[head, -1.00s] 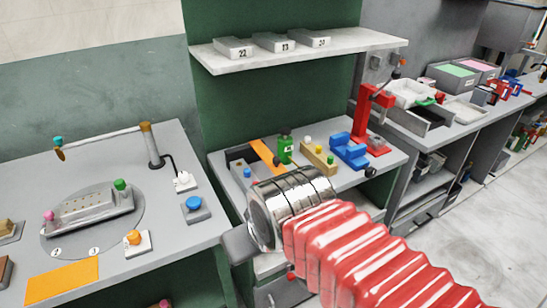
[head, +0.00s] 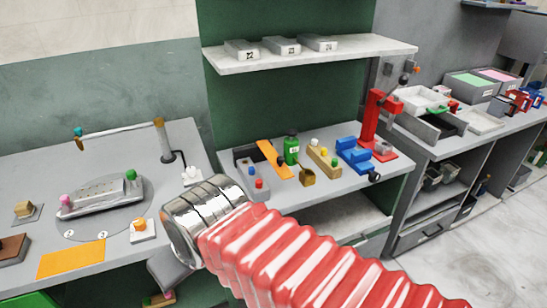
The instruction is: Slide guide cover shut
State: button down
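No part is clearly recognisable as the guide cover. A long grey fixture (head: 100,199) with a pink knob (head: 65,201) and a green knob (head: 131,175) lies on the round plate of the left bench. A flat orange strip (head: 272,158) lies on the middle bench beside a green bottle (head: 291,149). My arm crosses the foreground, and its metal wrist covers the right front of the left bench. A grey part of my gripper (head: 172,276) shows below the wrist, at the bench's front edge. Its fingertips are hidden, so its opening cannot be told.
A post with a horizontal bar (head: 120,131) stands behind the round plate. An orange button on a white base (head: 142,229) is left of my wrist. A red press (head: 376,125) and a blue block (head: 354,154) stand on the middle bench. A shelf (head: 312,56) hangs above.

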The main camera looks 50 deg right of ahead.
aim_at(278, 162)
jog(key=u, duration=0.7)
jog(key=k, duration=0.9)
jog(key=z, duration=0.9)
jog(key=i, duration=1)
jog(key=z, duration=0.05)
